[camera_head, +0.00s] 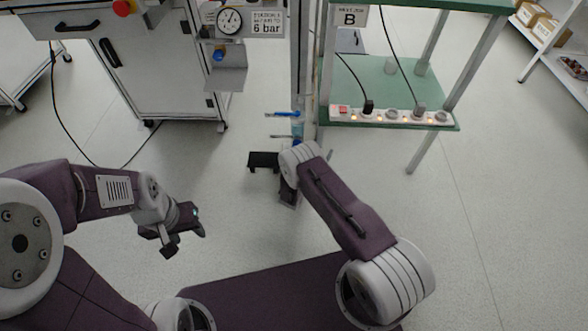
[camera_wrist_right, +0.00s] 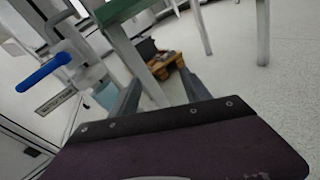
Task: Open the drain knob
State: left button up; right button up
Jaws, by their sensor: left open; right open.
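In the head view, a valve with a blue lever (camera_head: 282,114) is on the upright post, with a small blue bowl (camera_head: 297,128) just below it. The right wrist view shows the blue lever (camera_wrist_right: 42,73) at upper left and the pale blue bowl (camera_wrist_right: 106,95) beside the left finger. I cannot make out a drain knob for certain; the underside of the bowl is hidden. My right gripper (camera_wrist_right: 160,93) is open and empty, with the bowl left of its fingers. In the head view its fingers are largely hidden below the post. My left gripper (camera_head: 185,240) is open and empty over the floor.
A green bench (camera_head: 385,80) with a power strip (camera_head: 392,116) stands right of the post. A black cable trails on the left floor.

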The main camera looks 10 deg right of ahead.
aim_at(297, 144)
jog(key=a+f+n+t+y+b, duration=0.2)
jog(key=a+f+n+t+y, duration=0.25)
jog(key=a+f, duration=0.4)
pick_arm(q)
notch_tip(297, 144, down, 10)
jog(key=b, duration=0.6)
jog(key=shift+r, duration=0.25)
pick_arm(e)
jog(key=w+d+y, duration=0.1)
jog(key=w, duration=0.8)
jog(key=shift+d+r+n, duration=0.2)
jog(key=shift+d+n, duration=0.2)
jog(key=shift+n, duration=0.05)
pick_arm(q)
jog(key=shift+s+a, duration=0.1)
pick_arm(e)
grip_shut()
